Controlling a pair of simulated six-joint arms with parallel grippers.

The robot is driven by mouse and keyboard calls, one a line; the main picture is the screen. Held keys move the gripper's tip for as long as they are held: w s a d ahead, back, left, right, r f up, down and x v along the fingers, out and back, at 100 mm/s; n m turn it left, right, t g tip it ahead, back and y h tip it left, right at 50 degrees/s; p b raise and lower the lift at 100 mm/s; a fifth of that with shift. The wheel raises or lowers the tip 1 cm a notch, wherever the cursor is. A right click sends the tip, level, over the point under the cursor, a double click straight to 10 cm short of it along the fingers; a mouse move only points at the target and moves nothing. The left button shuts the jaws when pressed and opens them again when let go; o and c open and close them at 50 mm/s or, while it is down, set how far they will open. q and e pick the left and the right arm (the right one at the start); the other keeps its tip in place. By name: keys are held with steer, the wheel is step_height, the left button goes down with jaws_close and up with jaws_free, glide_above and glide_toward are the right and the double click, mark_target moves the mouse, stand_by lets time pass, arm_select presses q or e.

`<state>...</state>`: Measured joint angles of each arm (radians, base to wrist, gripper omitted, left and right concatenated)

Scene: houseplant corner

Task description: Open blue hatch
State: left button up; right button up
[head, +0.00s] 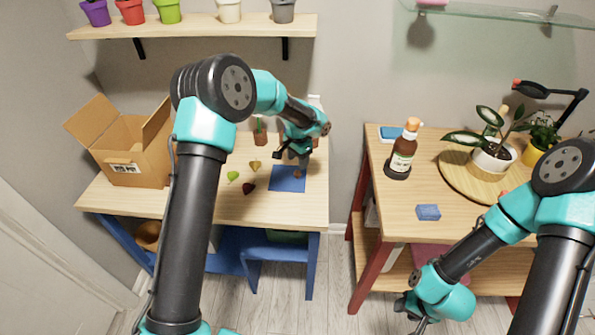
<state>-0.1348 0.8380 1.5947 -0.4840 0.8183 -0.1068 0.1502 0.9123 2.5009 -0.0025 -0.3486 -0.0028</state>
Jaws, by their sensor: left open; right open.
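A flat blue square (287,184) lies on the top of the left table, near its right edge. It is the likeliest blue hatch in view, but I cannot tell whether it is a lid or a mat. A small reddish-brown piece (298,174) shows on it. My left gripper (290,155) is open just above the far edge of the square and hides part of it. I cannot tell whether it touches. My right gripper (413,312) is open, low in front of the right table, and apart from everything.
Small green, tan and dark red pieces lie left of the blue square. An open cardboard box (125,150) stands at the table's left. The right table holds a brown bottle (403,155), a blue sponge-like block (428,212) and potted plants (493,157). A gap separates the tables.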

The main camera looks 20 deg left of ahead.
mark_target(298, 172)
arm_select(q)
step_height(298, 172, down, 6)
steer(key=shift+f, duration=0.1)
stand_by(0.4)
jaws_close()
stand_by(0.3)
